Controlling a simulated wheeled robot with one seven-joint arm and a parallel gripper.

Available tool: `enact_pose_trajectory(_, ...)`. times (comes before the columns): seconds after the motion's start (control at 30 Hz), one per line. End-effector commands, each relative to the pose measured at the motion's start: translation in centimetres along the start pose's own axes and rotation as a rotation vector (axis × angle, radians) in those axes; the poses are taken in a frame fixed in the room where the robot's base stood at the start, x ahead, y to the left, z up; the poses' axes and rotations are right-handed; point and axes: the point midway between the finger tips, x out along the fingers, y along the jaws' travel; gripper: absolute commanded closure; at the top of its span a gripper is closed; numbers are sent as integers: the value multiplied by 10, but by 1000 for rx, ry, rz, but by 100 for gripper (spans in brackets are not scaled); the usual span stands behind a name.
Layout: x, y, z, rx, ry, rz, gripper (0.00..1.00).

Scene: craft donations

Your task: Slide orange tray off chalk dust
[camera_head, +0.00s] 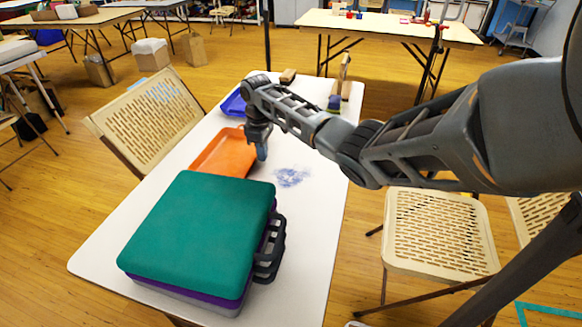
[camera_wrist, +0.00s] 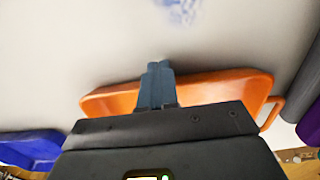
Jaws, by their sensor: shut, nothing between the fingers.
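The orange tray (camera_head: 223,153) lies on the white table, left of the chalk dust and behind the teal case; it also shows in the wrist view (camera_wrist: 225,88). The bluish chalk dust (camera_head: 291,177) is a smudge on bare table to the right of the tray, and in the wrist view (camera_wrist: 183,10) it is at the top edge. The tray and the dust are apart. My gripper (camera_head: 262,153) is shut and empty, pointing down at the tray's right edge. In the wrist view its blue fingertips (camera_wrist: 158,68) overlap the tray's edge; I cannot tell whether they touch it.
A teal and purple case (camera_head: 200,225) with a dark handle fills the table's near end. A blue tray (camera_head: 233,104) lies beyond the orange one. Wooden items (camera_head: 341,85) stand at the far end. Tan chairs (camera_head: 150,118) flank the table. Table right of the dust is clear.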

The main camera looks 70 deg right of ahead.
Motion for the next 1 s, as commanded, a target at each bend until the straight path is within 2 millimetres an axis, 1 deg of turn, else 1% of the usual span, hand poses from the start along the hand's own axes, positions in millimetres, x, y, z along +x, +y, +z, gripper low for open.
enact_pose_trajectory(0.07,3,0,-6,0,0,0,100)
enact_pose_trajectory(0.5,3,0,-38,-1,0,1,100)
enact_pose_trajectory(0.73,-6,0,-36,0,0,0,100)
enact_pose_trajectory(1.0,-28,1,-31,1,-1,0,100)
